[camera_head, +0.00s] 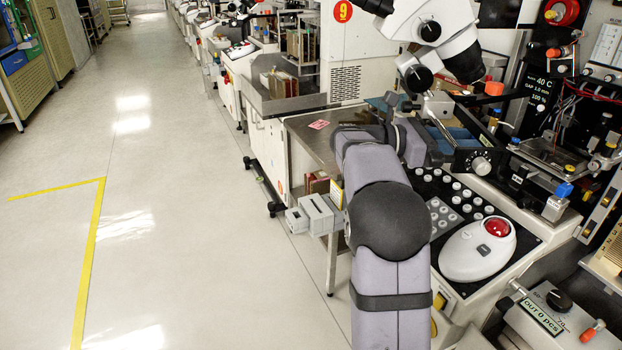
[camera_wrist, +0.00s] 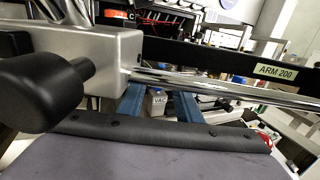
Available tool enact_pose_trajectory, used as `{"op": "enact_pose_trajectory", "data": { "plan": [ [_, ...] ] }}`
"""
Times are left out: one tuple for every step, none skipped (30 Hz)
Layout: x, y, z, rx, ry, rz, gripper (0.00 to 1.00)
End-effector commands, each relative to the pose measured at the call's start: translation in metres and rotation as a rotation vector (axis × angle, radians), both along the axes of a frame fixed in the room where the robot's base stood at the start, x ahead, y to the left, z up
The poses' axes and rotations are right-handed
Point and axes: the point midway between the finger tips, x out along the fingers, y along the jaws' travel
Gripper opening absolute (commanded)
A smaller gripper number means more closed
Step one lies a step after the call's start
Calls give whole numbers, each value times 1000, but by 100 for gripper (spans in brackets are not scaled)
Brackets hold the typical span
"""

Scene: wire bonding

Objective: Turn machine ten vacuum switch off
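In the wrist view, a small grey box labelled VAC (camera_wrist: 158,102), which looks like the vacuum switch, shows between two blue bars. These bars appear to be the fingers of my gripper (camera_wrist: 157,90). They stand apart with a gap between them, and the box looks beyond or between them; I cannot tell its distance or whether they touch. The switch's lever and its setting are not clear. In the head view my gripper is mostly hidden behind my arm and the microscope parts. No number ten is readable.
A silver housing with a black knob (camera_wrist: 50,92) and a rod cross close above the fingers, with an ARM 200 label (camera_wrist: 273,72). A microscope (camera_head: 440,30), white knobs (camera_head: 440,213) and a white mouse-like controller (camera_head: 478,249) crowd the machine. The floor at left is clear.

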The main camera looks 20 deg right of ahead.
Motion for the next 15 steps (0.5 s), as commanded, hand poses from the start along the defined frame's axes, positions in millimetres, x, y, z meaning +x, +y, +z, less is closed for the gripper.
{"op": "enact_pose_trajectory", "data": {
  "plan": [
    [-2, 1, 1, 0, 0, 23, 31],
    [-2, 1, 1, 1, -1, 39, 31],
    [-3, 1, 1, 0, 0, 58, 31],
    [-3, 1, 2, 0, 0, 74, 31],
    [-3, 1, 2, 0, 0, 89, 31],
    [-4, 1, 2, 1, 0, 110, 31],
    [-4, 1, 2, 1, 1, 125, 31],
    [-4, 1, 3, 0, 0, 141, 31],
    [-5, 1, 3, 0, 1, 163, 31],
    [-5, 1, 3, 1, 0, 177, 31],
    [-5, 2, 2, 2, 0, 194, 31],
    [-6, 1, 4, 1, 2, 214, 31],
    [-6, 1, 4, 1, 1, 230, 31],
    [-7, 1, 4, 1, 1, 246, 31],
    [-7, 1, 5, 1, 1, 267, 31]
  ]
}}
